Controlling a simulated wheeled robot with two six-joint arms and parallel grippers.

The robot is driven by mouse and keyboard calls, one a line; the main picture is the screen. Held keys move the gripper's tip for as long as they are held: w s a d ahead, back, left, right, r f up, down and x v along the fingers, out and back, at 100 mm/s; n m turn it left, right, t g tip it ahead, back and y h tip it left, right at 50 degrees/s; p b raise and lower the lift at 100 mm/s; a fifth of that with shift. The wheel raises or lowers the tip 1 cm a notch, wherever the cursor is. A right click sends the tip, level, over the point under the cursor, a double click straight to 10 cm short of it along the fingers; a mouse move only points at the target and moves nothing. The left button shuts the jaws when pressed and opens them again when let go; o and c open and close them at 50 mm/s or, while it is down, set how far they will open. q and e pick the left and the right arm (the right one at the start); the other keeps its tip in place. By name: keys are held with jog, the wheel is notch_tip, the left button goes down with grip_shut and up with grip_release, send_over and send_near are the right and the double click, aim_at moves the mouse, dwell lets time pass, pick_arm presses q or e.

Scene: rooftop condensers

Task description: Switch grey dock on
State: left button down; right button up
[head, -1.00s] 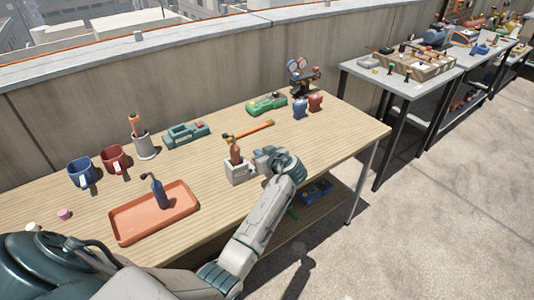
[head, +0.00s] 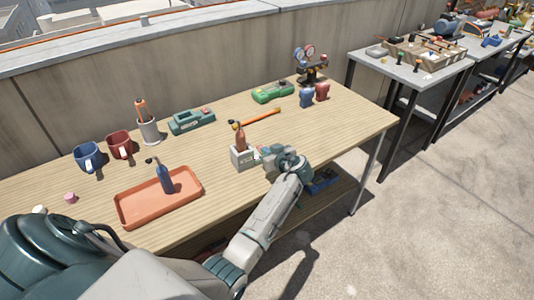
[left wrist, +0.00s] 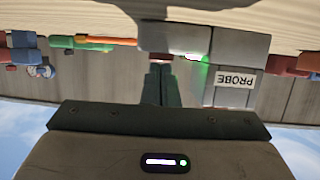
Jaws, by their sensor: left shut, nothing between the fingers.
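The grey dock (head: 241,161) is a small light grey box on the wooden table, with a red-brown handheld tool (head: 240,138) upright in it. In the left wrist view the dock (left wrist: 238,47) is close, with a "PROBE" label and a green glow at its edge beside my fingers. My left gripper (head: 270,160) is just right of the dock in the head view, a small gap apart. In the left wrist view its dark fingers (left wrist: 161,68) are together and empty. The dock's switch is not clear in either view. My right gripper is not in view.
An orange tray (head: 128,217) with a blue tool (head: 165,179) lies to the left. Two mugs, a grey holder (head: 150,131), green devices, an orange-handled tool (head: 262,117) and a gauge stand (head: 311,68) stand behind. Bare wood lies between tray and dock.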

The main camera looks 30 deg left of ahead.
pick_arm(q)
jog(key=shift+r, duration=0.1)
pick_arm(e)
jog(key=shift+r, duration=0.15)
pick_arm(q)
jog(key=shift+r+p, duration=0.35)
jog(key=shift+r, duration=0.3)
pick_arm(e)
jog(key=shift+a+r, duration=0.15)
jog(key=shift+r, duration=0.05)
